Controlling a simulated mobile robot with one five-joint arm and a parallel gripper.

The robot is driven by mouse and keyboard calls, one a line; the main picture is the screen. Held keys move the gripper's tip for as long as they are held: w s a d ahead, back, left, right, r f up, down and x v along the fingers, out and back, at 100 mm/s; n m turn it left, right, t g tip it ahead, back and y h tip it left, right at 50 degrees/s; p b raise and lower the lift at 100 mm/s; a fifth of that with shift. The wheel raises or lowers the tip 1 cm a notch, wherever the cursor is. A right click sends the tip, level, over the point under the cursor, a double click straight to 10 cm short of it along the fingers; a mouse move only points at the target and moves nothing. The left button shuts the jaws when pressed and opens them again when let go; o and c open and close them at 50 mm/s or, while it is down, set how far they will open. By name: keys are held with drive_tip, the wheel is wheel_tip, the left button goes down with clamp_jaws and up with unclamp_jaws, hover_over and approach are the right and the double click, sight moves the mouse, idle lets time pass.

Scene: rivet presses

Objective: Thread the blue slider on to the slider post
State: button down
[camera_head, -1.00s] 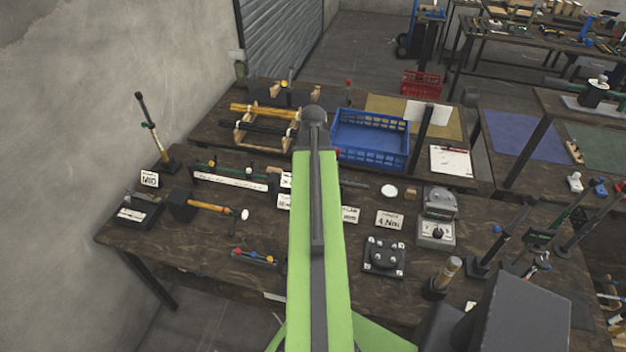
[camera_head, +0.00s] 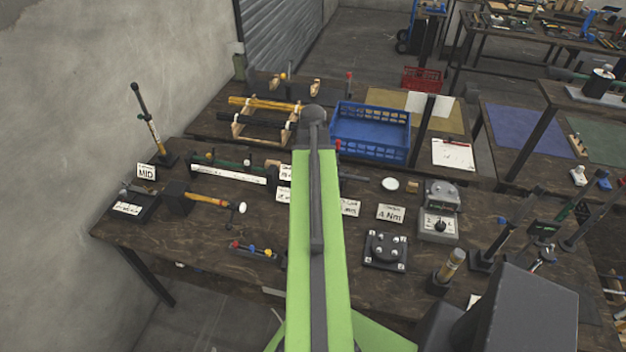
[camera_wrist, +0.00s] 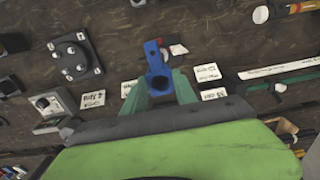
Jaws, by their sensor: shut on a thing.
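The blue slider (camera_wrist: 154,55) shows in the wrist view as a blue piece with a round hole at its near end. My gripper (camera_wrist: 158,90) is shut on it, with one green finger on each side. The slider is above the dark wooden bench, apart from any post. In the head view my green arm hides the gripper and slider. A thin dark post (camera_head: 146,113) with a pale yellow section and a green band stands on a dark base at the bench's left, by a "MID" card (camera_head: 146,172). It appears to be the slider post; it is not recognisable in the wrist view.
A hammer (camera_head: 206,199) on a dark block and a small rack with coloured knobs (camera_head: 252,248) lie on the left of the bench. A blue crate (camera_head: 370,150) stands behind. A four-stud plate (camera_head: 385,250) and a gauge box (camera_head: 438,224) are right of my arm.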

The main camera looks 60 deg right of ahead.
drive_tip(key=shift+f, duration=0.2)
idle(0.7)
drive_tip(key=shift+f+b, duration=0.3)
drive_tip(key=shift+b, duration=0.25)
drive_tip(key=shift+f+b, duration=5.6)
drive_tip(key=shift+f, duration=0.05)
drive_tip(key=c, duration=0.9)
unclamp_jaws()
drive_tip(key=shift+r, duration=0.1)
drive_tip(key=shift+w+r+p, duration=0.1)
drive_tip(key=shift+r+p, duration=0.45)
drive_tip(key=shift+p, duration=0.05)
wheel_tip(320, 180, up, 16)
drive_tip(key=p, duration=1.6)
drive_tip(key=shift+s+r, duration=0.15)
drive_tip(key=shift+s, duration=0.1)
